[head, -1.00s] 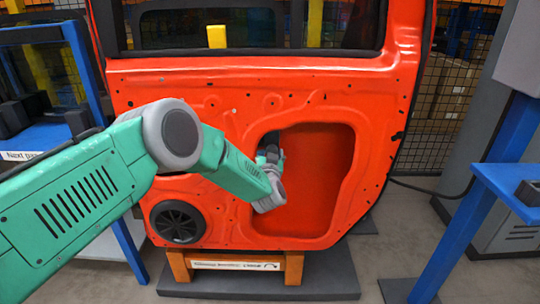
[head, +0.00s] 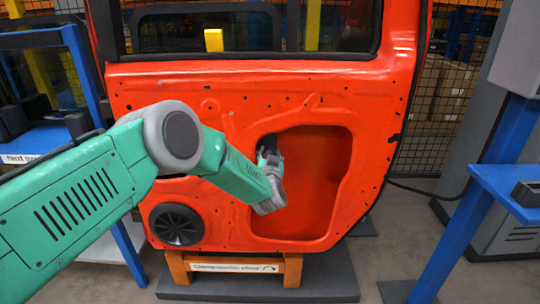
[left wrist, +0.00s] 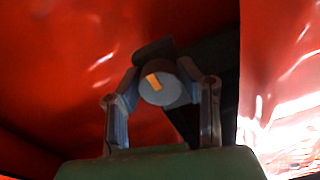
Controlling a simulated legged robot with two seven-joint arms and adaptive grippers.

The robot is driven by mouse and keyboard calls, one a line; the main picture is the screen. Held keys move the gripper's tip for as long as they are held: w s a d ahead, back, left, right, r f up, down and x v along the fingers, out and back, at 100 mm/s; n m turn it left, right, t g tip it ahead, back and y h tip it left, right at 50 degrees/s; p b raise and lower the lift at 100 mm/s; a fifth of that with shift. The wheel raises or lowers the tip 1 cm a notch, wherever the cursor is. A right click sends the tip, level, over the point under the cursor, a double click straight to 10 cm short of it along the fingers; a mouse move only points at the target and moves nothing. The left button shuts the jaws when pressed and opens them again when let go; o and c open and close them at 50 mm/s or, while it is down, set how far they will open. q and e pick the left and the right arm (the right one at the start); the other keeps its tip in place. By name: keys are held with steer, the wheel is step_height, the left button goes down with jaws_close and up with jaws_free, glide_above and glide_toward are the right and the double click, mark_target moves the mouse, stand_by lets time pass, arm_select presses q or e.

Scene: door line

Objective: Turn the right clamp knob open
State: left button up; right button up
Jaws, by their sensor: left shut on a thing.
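The red car door (head: 225,110) stands upright in front of me, with a large recessed opening in its lower right part. My left arm reaches in from the left, and my left gripper (head: 268,158) is at the left side of that opening, partly hidden by my wrist. In the left wrist view, my left gripper (left wrist: 158,76) is shut on a round grey knob (left wrist: 155,95), with one finger on each side. The knob's face has a tilted orange mark. A dark bracket shows behind it. I cannot tell from its looks which clamp it belongs to. My right gripper is not in view.
The door rests on an orange stand (head: 293,268) on a dark base plate (head: 330,285). A round black speaker (head: 176,224) sits low on the door's left. Blue-framed benches stand at left and right (head: 500,185). Red walls surround my gripper closely in the wrist view.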

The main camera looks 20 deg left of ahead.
arm_select(q)
steer(key=shift+d+f, duration=0.15)
steer(key=shift+d, duration=0.05)
steer(key=n, duration=0.4)
steer(key=shift+a+b, duration=0.1)
steer(key=shift+b, duration=0.2)
steer(key=n, duration=0.4)
steer(key=shift+f+n+b, duration=0.15)
steer(key=shift+n+b, duration=0.25)
steer(key=n+b, duration=0.1)
steer(key=n, duration=0.3)
steer(key=shift+n+b, duration=0.7)
steer(key=shift+n, duration=1.7)
steer(key=shift+s, duration=0.1)
steer(key=o, duration=1.2)
steer(key=shift+c, duration=0.2)
